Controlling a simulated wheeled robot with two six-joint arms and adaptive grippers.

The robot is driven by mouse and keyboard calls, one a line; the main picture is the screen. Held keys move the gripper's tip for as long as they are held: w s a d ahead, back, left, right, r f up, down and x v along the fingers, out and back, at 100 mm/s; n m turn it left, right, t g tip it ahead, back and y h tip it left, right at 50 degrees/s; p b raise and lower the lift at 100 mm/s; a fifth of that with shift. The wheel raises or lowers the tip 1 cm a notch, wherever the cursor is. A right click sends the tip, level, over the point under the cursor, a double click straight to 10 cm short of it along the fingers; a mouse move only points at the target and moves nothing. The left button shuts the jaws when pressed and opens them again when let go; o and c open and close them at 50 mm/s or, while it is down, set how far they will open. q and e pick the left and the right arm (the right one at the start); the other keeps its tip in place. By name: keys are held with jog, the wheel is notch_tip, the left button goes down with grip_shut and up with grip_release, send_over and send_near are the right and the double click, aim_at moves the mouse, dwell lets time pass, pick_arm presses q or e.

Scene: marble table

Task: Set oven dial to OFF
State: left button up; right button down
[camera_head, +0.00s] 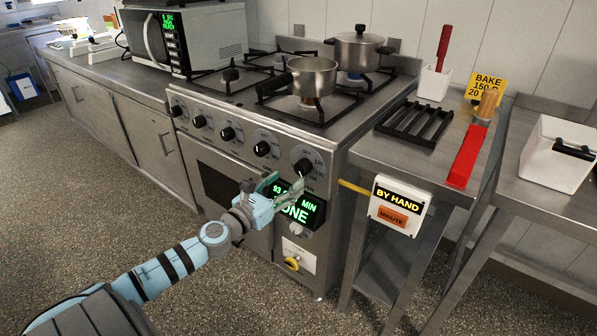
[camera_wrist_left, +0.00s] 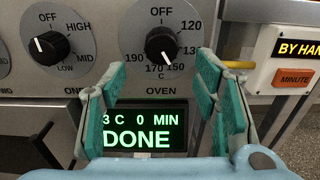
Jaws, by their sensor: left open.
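The oven dial (camera_head: 303,167) is a black knob on a round grey plate at the right end of the stove's front panel. In the left wrist view the dial (camera_wrist_left: 162,44) has OFF above it and temperature numbers around it. Its white mark points down, near 150 and 170. My left gripper (camera_head: 284,186) is open and empty in front of the panel, close to the dial. In the left wrist view its teal-padded fingers (camera_wrist_left: 150,78) stand apart, left and right of the dial and mostly lower than it. My right gripper is not in view.
A green display (camera_wrist_left: 140,130) reading DONE sits below the dial. Another burner knob (camera_wrist_left: 48,45) is to its left. A BY HAND box (camera_head: 400,205) sticks out at the right. Pots (camera_head: 312,78) stand on the stove above. A yellow-handled switch (camera_head: 292,264) is below.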

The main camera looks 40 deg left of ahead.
aim_at(299, 171)
pick_arm(q)
jog(key=w, duration=0.1)
jog(key=w+p, duration=0.1)
jog(key=w, duration=0.1)
jog(key=w+p, duration=0.1)
jog(key=w, duration=0.1)
jog(key=shift+w+r, duration=0.15)
jog(key=shift+r, duration=0.25)
jog(key=shift+w+f, duration=0.15)
jog(key=shift+w, duration=0.3)
jog(key=c, duration=1.1)
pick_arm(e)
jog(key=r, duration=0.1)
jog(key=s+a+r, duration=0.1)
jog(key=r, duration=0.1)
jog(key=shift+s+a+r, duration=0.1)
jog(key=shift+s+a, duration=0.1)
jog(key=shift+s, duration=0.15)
